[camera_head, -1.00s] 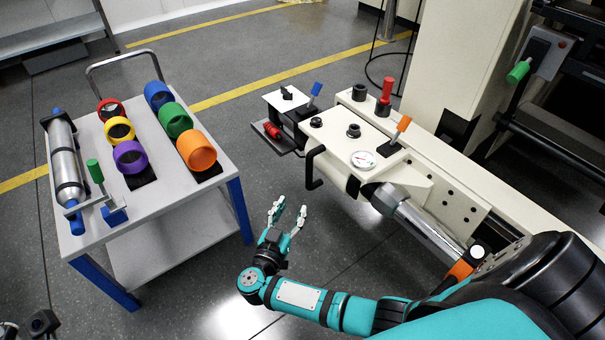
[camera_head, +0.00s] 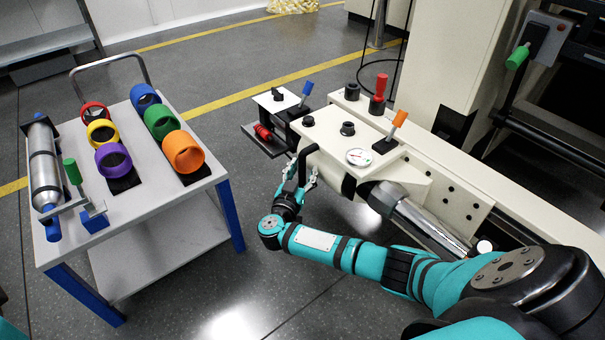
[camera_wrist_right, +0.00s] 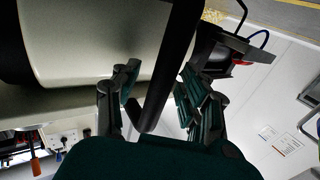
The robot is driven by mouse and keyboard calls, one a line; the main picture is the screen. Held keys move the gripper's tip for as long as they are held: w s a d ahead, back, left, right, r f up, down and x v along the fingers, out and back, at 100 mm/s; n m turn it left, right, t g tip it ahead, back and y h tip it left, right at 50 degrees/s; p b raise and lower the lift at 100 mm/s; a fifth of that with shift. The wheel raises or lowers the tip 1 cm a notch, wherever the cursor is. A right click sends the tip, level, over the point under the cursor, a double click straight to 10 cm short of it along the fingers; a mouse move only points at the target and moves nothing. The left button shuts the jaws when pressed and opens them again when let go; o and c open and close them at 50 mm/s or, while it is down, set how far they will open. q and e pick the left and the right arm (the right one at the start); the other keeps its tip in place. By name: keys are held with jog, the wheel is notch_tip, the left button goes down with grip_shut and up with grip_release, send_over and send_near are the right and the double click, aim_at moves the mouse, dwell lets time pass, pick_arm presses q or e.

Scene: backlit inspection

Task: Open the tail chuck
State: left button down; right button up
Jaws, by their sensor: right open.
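The cream machine (camera_head: 430,165) stands on the right, with a bright metal cylinder (camera_head: 410,215) below its top. A black handle (camera_head: 335,160) bends out from the machine's left end. A blue-tipped lever (camera_head: 306,92) and an orange-tipped lever (camera_head: 399,119) stand up on it. I cannot tell which part is the tail chuck. My right gripper (camera_head: 300,177) is open at the handle's lower, outer end. In the right wrist view the black bar (camera_wrist_right: 168,75) passes between the open fingers (camera_wrist_right: 157,85); contact cannot be made out. My left gripper is not in view.
A trolley (camera_head: 165,225) on the left carries coloured rings (camera_head: 183,152), a metal cylinder (camera_head: 44,165) and a green-handled clamp (camera_head: 73,172). Clear floor (camera_head: 265,255) lies between it and the machine.

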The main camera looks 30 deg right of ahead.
grip_shut()
jog(key=shift+a+f, duration=0.1)
jog(key=shift+f, duration=0.1)
dwell(0.6)
